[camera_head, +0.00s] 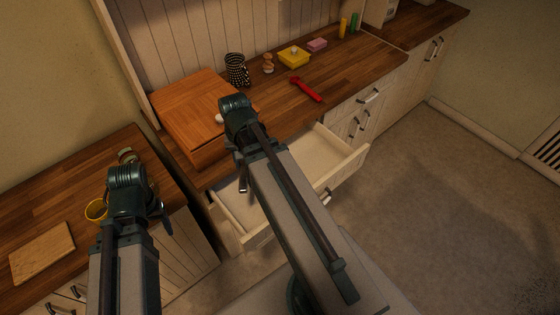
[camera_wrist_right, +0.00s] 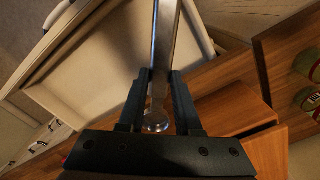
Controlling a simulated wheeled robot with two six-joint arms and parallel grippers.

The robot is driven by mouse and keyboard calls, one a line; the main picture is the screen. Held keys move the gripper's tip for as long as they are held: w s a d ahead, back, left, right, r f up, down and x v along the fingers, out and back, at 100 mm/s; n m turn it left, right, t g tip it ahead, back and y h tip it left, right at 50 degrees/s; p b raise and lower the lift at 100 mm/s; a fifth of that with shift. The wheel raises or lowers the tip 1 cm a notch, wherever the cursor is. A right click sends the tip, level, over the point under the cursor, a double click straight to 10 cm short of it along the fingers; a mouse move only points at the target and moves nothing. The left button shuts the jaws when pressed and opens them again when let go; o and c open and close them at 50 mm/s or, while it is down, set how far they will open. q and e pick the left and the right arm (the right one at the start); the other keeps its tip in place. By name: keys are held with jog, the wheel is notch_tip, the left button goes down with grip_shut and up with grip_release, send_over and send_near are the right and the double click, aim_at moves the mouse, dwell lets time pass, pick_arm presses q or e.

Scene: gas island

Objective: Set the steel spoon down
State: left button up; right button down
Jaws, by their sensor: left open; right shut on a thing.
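The steel spoon (camera_wrist_right: 164,45) is in my right gripper (camera_wrist_right: 159,85), which is shut on it. In the right wrist view its shiny shaft runs up out of the picture, with a rounded end near the palm; its far end is cut off. In the head view my right gripper (camera_head: 243,185) is mostly hidden by its wrist, over the open drawer's left part, and I cannot make out the spoon there. My left gripper (camera_head: 162,214) is open, partly hidden by its wrist, near the left counter's front edge.
The white drawer (camera_head: 340,172) is pulled out below the wooden counter (camera_head: 345,68). A yellow cup (camera_head: 96,210) and a board (camera_head: 42,253) are at left.

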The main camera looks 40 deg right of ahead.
jog(key=w+d+f+m+b, duration=0.35)
jog(key=d+m, duration=0.35)
jog(key=m, duration=0.3)
jog(key=f+b, duration=1.7)
jog(key=shift+a+f, duration=0.25)
jog(key=shift+a, duration=0.05)
jog(key=shift+f, duration=0.1)
jog(key=shift+f+b, duration=0.15)
jog(key=shift+b, duration=0.3)
jog(key=c, duration=0.6)
grip_release()
jog(key=shift+r+p, duration=0.25)
jog(key=shift+p, duration=0.05)
notch_tip(320, 180, up, 12)
jog(key=p, duration=1.2)
